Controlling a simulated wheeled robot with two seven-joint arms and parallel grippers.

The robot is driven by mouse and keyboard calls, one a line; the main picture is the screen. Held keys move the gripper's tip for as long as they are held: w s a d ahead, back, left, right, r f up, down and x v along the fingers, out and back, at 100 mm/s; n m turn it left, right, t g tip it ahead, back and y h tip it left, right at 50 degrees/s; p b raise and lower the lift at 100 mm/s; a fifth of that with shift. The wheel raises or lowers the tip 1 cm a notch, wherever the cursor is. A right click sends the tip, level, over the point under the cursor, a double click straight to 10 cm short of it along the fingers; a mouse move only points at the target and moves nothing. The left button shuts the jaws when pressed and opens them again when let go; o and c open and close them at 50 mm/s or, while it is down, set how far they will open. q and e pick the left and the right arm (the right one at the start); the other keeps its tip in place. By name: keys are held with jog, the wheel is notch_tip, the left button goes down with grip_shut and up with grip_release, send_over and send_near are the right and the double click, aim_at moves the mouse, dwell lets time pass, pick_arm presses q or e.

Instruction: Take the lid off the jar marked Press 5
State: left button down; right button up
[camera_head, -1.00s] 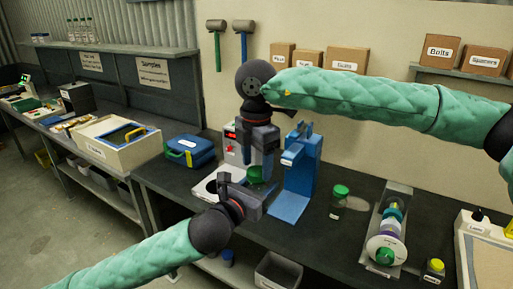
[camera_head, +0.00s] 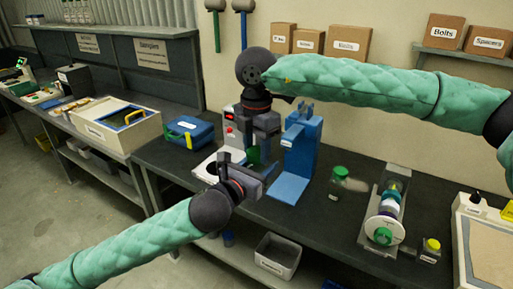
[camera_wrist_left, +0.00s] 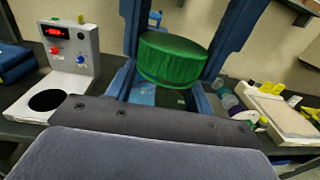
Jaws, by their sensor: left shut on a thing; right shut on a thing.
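A green ribbed lid (camera_head: 253,157) is between the fingers of my right gripper (camera_head: 261,149), which reaches down from above and is shut on it. In the left wrist view the lid (camera_wrist_left: 172,60) shows large between the right gripper's blue-grey fingers. My left gripper (camera_head: 243,171) comes in low from the front left and is shut just below the lid, around what appears to be the clear jar. The jar body is mostly hidden, and no Press 5 label is readable. I cannot tell whether lid and jar are apart.
A blue stand (camera_head: 303,155) is close to the right of the grippers. A white device with a red display (camera_wrist_left: 72,45) is on the left. Another green-lidded jar (camera_head: 340,174) and a press-like fixture (camera_head: 385,212) stand further right. Some dark bench top is clear between them.

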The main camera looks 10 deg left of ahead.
jog(key=n, duration=0.6)
jog(key=shift+n, duration=0.4)
jog(key=n, duration=0.7)
jog(key=shift+w, duration=0.1)
jog(key=n, duration=0.7)
jog(key=shift+d, duration=0.1)
jog(key=n, duration=0.5)
jog(key=shift+w+r, duration=0.1)
jog(key=n, duration=1.1)
jog(key=shift+w+n, duration=0.1)
jog(key=shift+n, duration=0.2)
jog(key=n, duration=0.5)
jog(key=shift+n, duration=0.3)
jog(key=n, duration=0.6)
